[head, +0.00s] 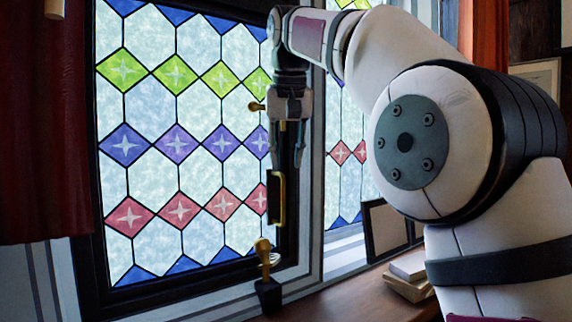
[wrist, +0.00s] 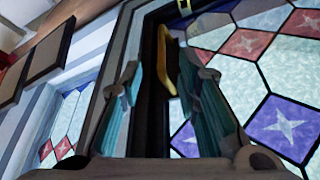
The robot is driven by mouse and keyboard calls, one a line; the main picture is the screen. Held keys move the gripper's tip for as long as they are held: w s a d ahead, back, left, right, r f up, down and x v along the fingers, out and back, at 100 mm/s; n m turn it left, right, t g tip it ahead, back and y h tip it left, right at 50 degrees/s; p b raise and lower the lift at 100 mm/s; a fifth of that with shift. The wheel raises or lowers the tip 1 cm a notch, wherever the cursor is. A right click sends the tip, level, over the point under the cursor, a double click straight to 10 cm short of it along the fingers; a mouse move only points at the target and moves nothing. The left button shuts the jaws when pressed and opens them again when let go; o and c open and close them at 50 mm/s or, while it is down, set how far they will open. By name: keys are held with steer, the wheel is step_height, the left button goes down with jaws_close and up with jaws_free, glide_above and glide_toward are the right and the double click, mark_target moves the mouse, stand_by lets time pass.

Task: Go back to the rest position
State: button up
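My gripper (head: 287,163) hangs pointing down in front of the window frame, with its fingers spread and nothing seen held. Its two fingers also show apart in the wrist view (wrist: 163,82). The brass pull handle (head: 281,198) on the dark edge of the stained-glass window (head: 150,185) is just below the fingertips. In the wrist view the handle (wrist: 162,62) appears between and beyond the fingers; no contact is clear. My arm reaches in from the right and bends down to the gripper.
A brass catch (head: 257,106) is beside my gripper on the left. A brass lever on a dark base (head: 265,262) stands at the sill. Stacked books (head: 407,280) and a framed panel (head: 384,230) are below my arm. A dark red curtain (head: 30,150) hangs at left.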

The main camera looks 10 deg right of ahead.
steer(key=s+d+f, duration=0.3)
steer(key=s+f, duration=0.5)
steer(key=s, duration=0.3)
steer(key=s+d+f, duration=0.3)
steer(key=s+f, duration=0.5)
steer(key=s, duration=0.2)
steer(key=s+d+f+t, duration=0.1)
steer(key=s+d+f, duration=0.2)
steer(key=s+f, duration=0.5)
steer(key=s, duration=0.3)
steer(key=shift+s+d+f, duration=0.15)
steer(key=shift+s, duration=0.2)
